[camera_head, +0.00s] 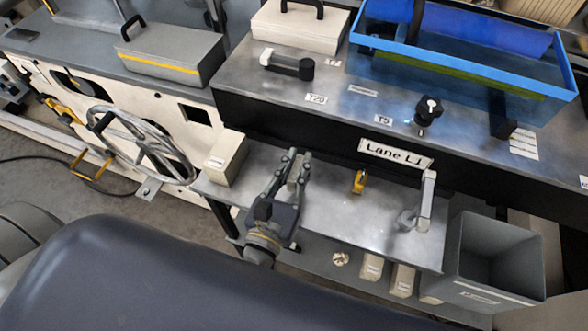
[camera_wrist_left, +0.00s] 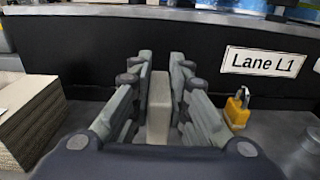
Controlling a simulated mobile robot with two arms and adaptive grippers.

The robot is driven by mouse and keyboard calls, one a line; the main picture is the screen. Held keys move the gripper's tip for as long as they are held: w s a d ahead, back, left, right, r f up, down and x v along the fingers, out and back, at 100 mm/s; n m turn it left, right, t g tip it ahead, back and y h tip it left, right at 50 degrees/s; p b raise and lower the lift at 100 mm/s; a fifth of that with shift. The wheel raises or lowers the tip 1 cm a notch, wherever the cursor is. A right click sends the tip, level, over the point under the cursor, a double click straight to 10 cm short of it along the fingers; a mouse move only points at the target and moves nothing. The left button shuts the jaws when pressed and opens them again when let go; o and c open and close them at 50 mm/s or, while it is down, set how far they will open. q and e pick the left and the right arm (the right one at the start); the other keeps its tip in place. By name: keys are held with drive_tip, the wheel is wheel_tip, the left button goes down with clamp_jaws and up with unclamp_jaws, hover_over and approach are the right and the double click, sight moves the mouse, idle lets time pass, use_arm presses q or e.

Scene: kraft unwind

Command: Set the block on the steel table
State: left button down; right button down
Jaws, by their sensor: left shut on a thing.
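The steel table (camera_head: 335,212) is the low grey metal shelf in front of the "Lane L1" sign. My left gripper (camera_head: 295,160) is over its left half, fingers pointing toward the dark back wall. It is shut on a pale grey-beige block (camera_wrist_left: 159,108), which stands between the two fingers in the left wrist view. In the head view only a small part of the block shows between the fingers. I cannot tell whether the block touches the table, as its lower end is hidden. My right gripper is in neither view.
A cream stack (camera_head: 226,158) stands at the table's left end. A yellow padlock (camera_head: 358,182) is right of my gripper, and a metal handle (camera_head: 427,200) rises near the right end. A grey bin (camera_head: 493,265) stands beyond it.

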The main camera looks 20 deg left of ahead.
sight(294, 176)
use_arm(q)
drive_tip(key=shift+w+a, duration=0.1)
drive_tip(key=shift+a, duration=0.2)
wheel_tip(294, 176, down, 3)
drive_tip(key=shift+f+b, duration=0.1)
drive_tip(key=shift+b, duration=0.3)
drive_tip(key=shift+f, duration=0.2)
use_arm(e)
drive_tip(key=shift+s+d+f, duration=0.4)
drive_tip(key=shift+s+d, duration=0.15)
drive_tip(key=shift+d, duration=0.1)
use_arm(q)
drive_tip(key=c, duration=2)
unclamp_jaws()
drive_tip(key=shift+f, duration=0.15)
drive_tip(key=o, duration=0.5)
drive_tip(key=shift+c, duration=0.2)
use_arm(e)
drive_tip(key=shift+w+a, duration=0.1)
